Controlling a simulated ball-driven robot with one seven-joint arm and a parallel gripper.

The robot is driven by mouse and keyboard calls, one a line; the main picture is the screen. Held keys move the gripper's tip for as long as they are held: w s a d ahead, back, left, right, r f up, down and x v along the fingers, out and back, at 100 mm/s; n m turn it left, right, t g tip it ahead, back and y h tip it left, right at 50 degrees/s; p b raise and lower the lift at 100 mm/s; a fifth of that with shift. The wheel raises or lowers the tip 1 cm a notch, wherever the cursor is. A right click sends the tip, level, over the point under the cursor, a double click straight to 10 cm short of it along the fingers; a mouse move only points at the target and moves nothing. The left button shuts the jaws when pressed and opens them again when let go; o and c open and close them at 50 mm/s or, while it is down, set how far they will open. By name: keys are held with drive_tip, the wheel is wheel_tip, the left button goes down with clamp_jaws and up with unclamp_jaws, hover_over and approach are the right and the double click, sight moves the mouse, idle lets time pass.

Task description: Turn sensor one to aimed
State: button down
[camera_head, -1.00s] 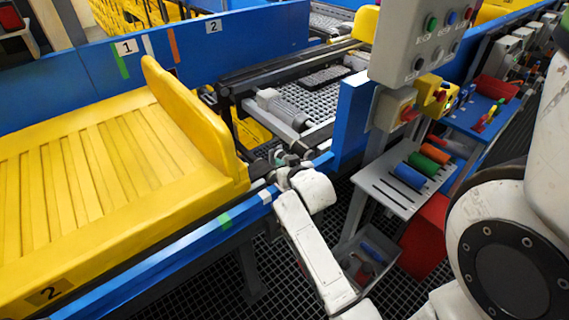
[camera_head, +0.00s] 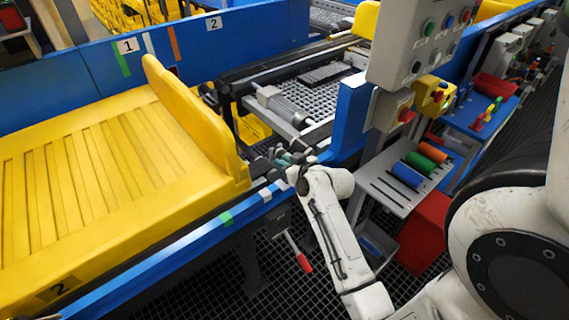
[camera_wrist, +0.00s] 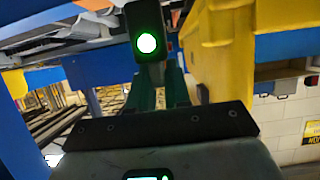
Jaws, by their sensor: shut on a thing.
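A small black sensor box with a lit green lens (camera_wrist: 146,43) fills the upper middle of the wrist view. The teal fingers of my gripper (camera_wrist: 158,88) are shut on it from below. In the head view my gripper (camera_head: 285,160) is at the conveyor's blue front rail, beside the right end of the yellow tray. The sensor is too small and too covered there to make out clearly. I cannot read a number on it, and I cannot tell exactly where its lens points.
The large yellow tray (camera_head: 205,135) lies left of my gripper. A blue post (camera_head: 350,118) and a grey button panel (camera_head: 408,55) stand to the right. A lever with a red handle (camera_head: 304,263) hangs below the rail. A slotted shelf (camera_head: 378,187) holds coloured cylinders.

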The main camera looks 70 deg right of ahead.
drive_tip(key=c, duration=1.2)
unclamp_jaws()
drive_tip(key=shift+o, duration=0.2)
drive_tip(key=shift+s, duration=0.1)
drive_tip(key=v, duration=1)
drive_tip(key=shift+s+a+r+b, duration=0.2)
drive_tip(key=shift+b, duration=0.25)
drive_tip(key=w+a+f+n+g+y, duration=0.2)
drive_tip(key=a+f+y, duration=0.15)
drive_tip(key=a, duration=0.45)
drive_tip(key=w+a+f+n+g+y, duration=0.25)
drive_tip(key=a+f, duration=0.25)
drive_tip(key=a, duration=0.4)
drive_tip(key=s+a+f+n+g+y, duration=0.1)
drive_tip(key=s+a+f+g, duration=0.1)
drive_tip(key=s+a+g, duration=0.4)
drive_tip(key=s+a, duration=0.2)
drive_tip(key=a, duration=0.1)
drive_tip(key=shift+a+f, duration=0.35)
drive_tip(key=shift+a, duration=0.05)
